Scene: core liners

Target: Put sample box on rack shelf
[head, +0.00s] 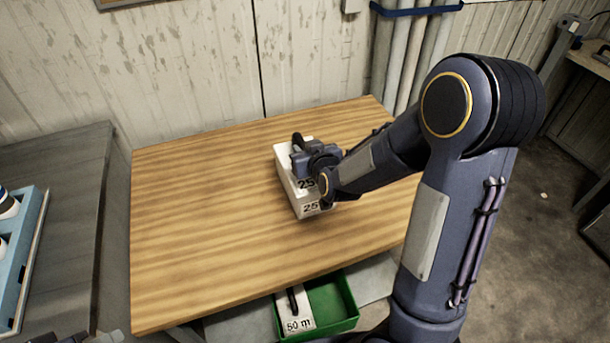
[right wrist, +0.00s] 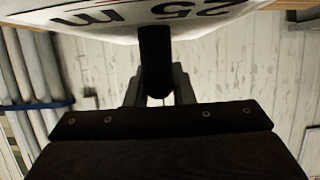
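The white sample box (head: 306,208), marked 25, is at the middle of the wooden table. I cannot tell whether it rests on the table or hangs just above it. My right gripper (head: 303,163) is over its top. In the right wrist view the box (right wrist: 205,14) reads 25 m. Its dark handle (right wrist: 155,60) runs between the fingers of my right gripper (right wrist: 157,92), which look shut on it. Dark parts at the bottom left edge of the head view seem to be my left gripper (head: 90,338), mostly cut off. I cannot make out a separate rack.
The wooden table (head: 190,230) is clear around the box. Below its front edge, a green bin (head: 340,300) and a white box marked 50 m (head: 297,312) show. A grey bench (head: 75,185) with a blue tray (head: 33,235) stands at left. Pipes and a wall are behind.

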